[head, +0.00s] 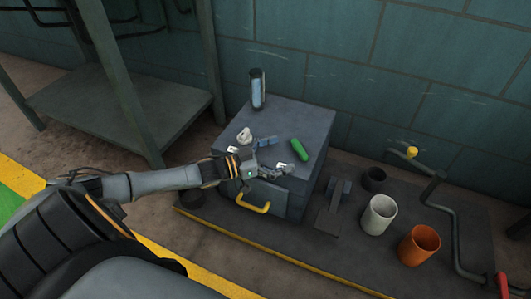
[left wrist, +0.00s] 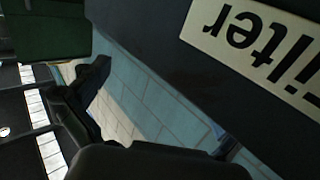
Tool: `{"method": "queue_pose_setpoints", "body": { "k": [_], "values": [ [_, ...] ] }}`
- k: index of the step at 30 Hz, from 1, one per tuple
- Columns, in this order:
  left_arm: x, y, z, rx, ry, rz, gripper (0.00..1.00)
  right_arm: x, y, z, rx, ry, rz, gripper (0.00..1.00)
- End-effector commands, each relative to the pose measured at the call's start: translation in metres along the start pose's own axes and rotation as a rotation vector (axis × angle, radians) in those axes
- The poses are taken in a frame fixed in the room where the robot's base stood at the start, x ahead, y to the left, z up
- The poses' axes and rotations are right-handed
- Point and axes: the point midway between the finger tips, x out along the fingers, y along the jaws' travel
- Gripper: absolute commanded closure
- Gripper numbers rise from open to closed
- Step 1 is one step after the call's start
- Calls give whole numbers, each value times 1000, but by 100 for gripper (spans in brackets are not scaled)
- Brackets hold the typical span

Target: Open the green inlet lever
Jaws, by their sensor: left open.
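The green lever (head: 299,149) lies at a slant near the right edge of the top of a dark grey box (head: 290,115). My left gripper (head: 283,172) is over the front right of this box top, just below and left of the green lever in the picture. It is open, and I see nothing between its fingers. I cannot tell whether it touches the box. In the left wrist view, a dark green surface (left wrist: 45,30) fills the upper left, and a label reading "Filter" (left wrist: 255,40) shows upside down at the upper right. My right gripper is out of view.
A yellow handle (head: 253,208) is on the box front. A blue-grey cylinder (head: 257,88) and a white knob (head: 244,135) stand on the box top. To the right are a white cup (head: 379,214), an orange cup (head: 418,245) and a pipe with a yellow knob (head: 411,152).

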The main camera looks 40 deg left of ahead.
Motion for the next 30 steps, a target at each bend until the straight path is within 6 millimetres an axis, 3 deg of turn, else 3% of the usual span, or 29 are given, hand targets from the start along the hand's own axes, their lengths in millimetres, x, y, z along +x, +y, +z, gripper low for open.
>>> {"method": "queue_pose_setpoints", "body": {
  "k": [3, 9, 23, 27, 29, 30],
  "values": [
    [-25, 0, 2, -1, -5, 0, 0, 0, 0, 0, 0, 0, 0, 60],
    [-51, 0, 1, -1, -2, 1, 0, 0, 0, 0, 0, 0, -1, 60],
    [-63, 0, -1, 0, 2, 1, 0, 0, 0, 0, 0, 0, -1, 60],
    [-58, 10, -6, -6, 21, 13, 24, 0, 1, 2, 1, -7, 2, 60],
    [-51, 30, -17, -16, 60, 35, 37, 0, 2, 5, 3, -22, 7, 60],
    [-44, 50, -29, -26, 101, 55, 45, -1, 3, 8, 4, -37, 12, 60]
  ]
}}
